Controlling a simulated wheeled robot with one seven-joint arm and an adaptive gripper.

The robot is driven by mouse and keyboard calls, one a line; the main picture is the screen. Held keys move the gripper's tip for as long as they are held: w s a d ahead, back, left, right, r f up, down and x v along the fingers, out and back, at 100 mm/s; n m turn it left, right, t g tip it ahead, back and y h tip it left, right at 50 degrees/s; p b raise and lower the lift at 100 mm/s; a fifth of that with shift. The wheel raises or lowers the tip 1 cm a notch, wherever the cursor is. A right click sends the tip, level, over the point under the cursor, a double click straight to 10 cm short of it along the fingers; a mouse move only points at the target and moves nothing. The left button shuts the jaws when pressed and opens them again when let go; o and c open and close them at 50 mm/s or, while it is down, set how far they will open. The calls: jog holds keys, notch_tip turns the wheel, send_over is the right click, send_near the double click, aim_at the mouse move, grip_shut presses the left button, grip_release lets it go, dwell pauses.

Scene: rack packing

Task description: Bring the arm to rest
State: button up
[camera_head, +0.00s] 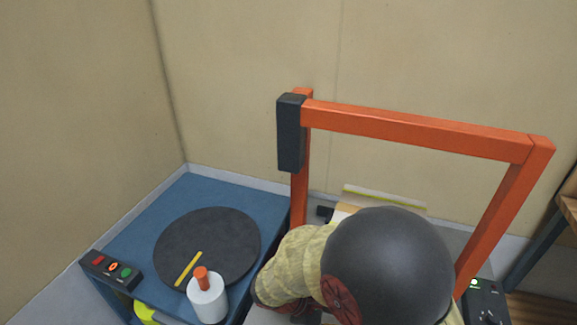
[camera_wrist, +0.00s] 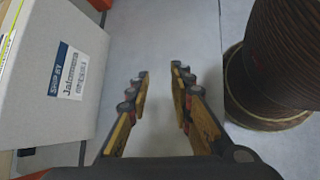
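My gripper (camera_wrist: 160,76) shows in the wrist view, its two yellow and black fingers apart with nothing between them. The gap between the fingertips shows only grey floor. A pale box (camera_wrist: 45,85) with a printed label stands to the left of the fingers, and a brown ribbed round thing (camera_wrist: 275,60) stands to the right. Neither touches the fingers in this view. My gripper cannot be made out in the head view, where a large dark dome and a tan padded shape cover the lower middle.
A blue table (camera_head: 195,187) at left carries a dark round disc (camera_head: 225,235), a white cylinder with an orange top (camera_head: 207,298), and a button box (camera_head: 110,269). An orange frame (camera_head: 415,127) stands at right, with a dark control box (camera_head: 484,302) near its foot. Walls close off the back.

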jog(key=s+d+r+m+t+y+p, duration=0.1)
jog(key=s+r+m+y, duration=0.2)
jog(key=r, duration=0.7)
jog(key=s+d+r+m+t+y+p, duration=0.2)
jog(key=r+m, duration=0.4)
jog(key=r, duration=0.4)
jog(key=s+d+r+m+t+y+p, duration=0.1)
jog(key=s+r+m+t+y+p, duration=0.1)
jog(key=r, duration=0.8)
jog(key=s+m+y, duration=0.1)
jog(key=s+m, duration=0.1)
jog(key=s, duration=0.1)
jog(key=shift+d+r+m+y, duration=0.2)
jog(key=shift+d+m+y, duration=0.1)
jog(key=shift+m+y, duration=0.1)
jog(key=shift+s, duration=0.15)
